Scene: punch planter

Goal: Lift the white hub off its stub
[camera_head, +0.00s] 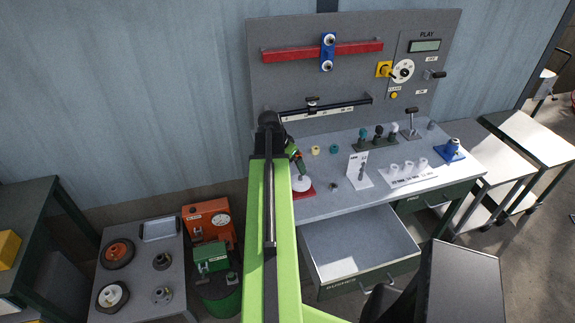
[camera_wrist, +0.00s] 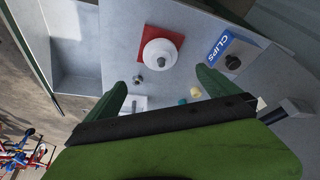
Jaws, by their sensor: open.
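The white hub (camera_head: 301,184) is a round white piece with a raised centre, sitting on a red square base (camera_head: 309,193) on the grey workbench. In the wrist view the hub (camera_wrist: 161,52) covers the middle of the red base (camera_wrist: 150,33); its stub is hidden beneath it. My gripper (camera_wrist: 163,88) is open, its two green fingers spread apart with nothing between them. The hub lies ahead of the fingertips, apart from them. In the head view my green arm hides part of the bench, and the gripper (camera_head: 297,160) shows just behind the hub.
A small metal nut-like part (camera_wrist: 138,80) and teal and yellow pieces (camera_wrist: 195,92) lie near the fingers. An open drawer (camera_head: 360,245) juts out below the bench. A back panel (camera_head: 350,80) rises behind.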

